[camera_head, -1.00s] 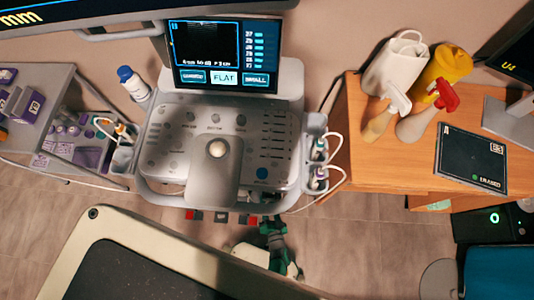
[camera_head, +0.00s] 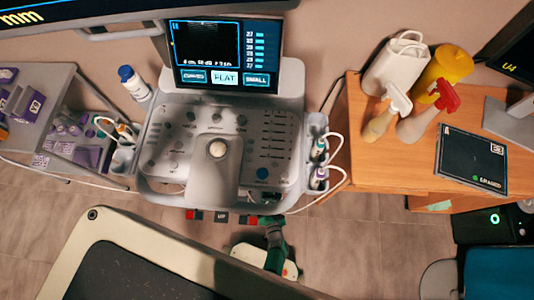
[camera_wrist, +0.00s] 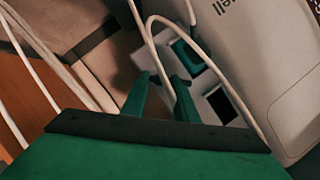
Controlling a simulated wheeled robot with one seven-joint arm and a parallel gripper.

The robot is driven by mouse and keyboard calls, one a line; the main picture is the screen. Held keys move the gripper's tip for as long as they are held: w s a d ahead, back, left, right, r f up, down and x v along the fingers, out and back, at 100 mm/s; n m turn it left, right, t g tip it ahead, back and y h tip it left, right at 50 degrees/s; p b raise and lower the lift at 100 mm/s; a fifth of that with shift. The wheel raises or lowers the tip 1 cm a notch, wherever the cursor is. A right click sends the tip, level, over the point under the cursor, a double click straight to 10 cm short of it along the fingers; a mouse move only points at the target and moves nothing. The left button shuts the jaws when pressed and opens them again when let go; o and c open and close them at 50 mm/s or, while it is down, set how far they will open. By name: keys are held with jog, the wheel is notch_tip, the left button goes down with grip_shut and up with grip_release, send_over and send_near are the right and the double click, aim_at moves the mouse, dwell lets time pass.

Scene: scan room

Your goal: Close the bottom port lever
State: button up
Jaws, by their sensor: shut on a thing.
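My gripper (camera_wrist: 160,88) is green and shows at the bottom of the wrist view. Its two fingers are closed around a small piece beside a pale port block (camera_wrist: 202,106). This piece is mostly hidden by the fingers and looks like the bottom port lever. The block has a teal port (camera_wrist: 188,57) and a black port (camera_wrist: 222,105). In the head view my green gripper (camera_head: 268,222) is at the lower right front edge of the ultrasound console (camera_head: 225,150), beside a row of red and dark labels (camera_head: 221,217). The port block is hidden there.
White cables (camera_wrist: 155,30) loop close to the fingers in the wrist view. An exam bed (camera_head: 135,225) fills the lower left of the head view. A wooden desk (camera_head: 385,165) with spray bottles stands to the right. Floor shows between them.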

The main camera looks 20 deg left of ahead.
jog(key=n+h, duration=0.1)
jog(key=n, duration=0.1)
jog(key=shift+s+a+r+n+h, duration=0.1)
jog(key=shift+r+n+h, duration=0.05)
jog(key=shift+n+h, duration=0.25)
jog(key=shift+a+n+h, duration=0.2)
jog(key=shift+n+h, duration=0.7)
jog(key=shift+n, duration=0.4)
dwell(0.5)
jog(key=o, duration=1.1)
jog(key=shift+c, duration=0.2)
jog(key=v, duration=1)
jog(key=shift+s, duration=0.4)
